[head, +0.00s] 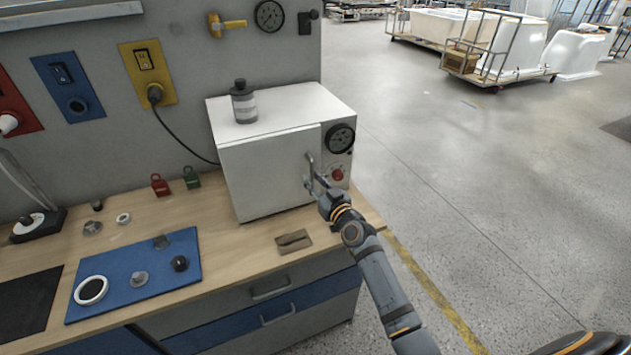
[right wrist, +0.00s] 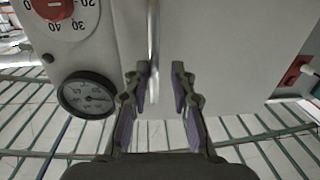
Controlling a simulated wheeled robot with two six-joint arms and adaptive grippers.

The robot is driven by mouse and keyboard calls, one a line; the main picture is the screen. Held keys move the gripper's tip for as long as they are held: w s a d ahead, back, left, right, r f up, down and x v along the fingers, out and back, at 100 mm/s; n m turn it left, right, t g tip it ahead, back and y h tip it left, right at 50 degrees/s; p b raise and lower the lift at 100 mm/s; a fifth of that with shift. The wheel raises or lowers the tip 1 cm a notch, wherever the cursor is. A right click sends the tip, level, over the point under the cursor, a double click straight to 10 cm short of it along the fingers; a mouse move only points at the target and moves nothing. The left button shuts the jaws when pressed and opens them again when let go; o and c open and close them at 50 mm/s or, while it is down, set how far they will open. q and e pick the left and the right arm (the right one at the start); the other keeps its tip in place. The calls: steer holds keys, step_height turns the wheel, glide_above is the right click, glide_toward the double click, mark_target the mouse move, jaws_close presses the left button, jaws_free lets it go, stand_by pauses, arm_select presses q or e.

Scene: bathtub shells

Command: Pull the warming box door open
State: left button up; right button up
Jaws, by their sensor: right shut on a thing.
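The white warming box (head: 280,105) stands on the wooden bench near its right end. Its door (head: 262,178) looks closed, flush with the front. The metal door handle (head: 309,163) is an upright bar at the door's right side; it also shows in the right wrist view (right wrist: 153,40). My right gripper (head: 317,184) is at the handle's lower part, shut on it. In the right wrist view its purple-padded fingers (right wrist: 161,88) stand on either side of the bar's lower end. My left gripper is not in the head view.
A dark bottle (head: 243,102) stands on top of the box. A dial gauge (head: 341,138) and red knob (head: 337,174) sit right of the door. A brown flat piece (head: 293,241) lies on the bench before the box. Red (head: 159,184) and green (head: 191,177) padlocks stand left.

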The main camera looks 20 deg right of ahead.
steer(key=s+d+p, duration=0.1)
steer(key=s+d, duration=0.2)
steer(key=s, duration=0.8)
steer(key=shift+s+d, duration=0.2)
steer(key=shift+s, duration=0.1)
stand_by(0.5)
steer(key=shift+a+f, duration=0.1)
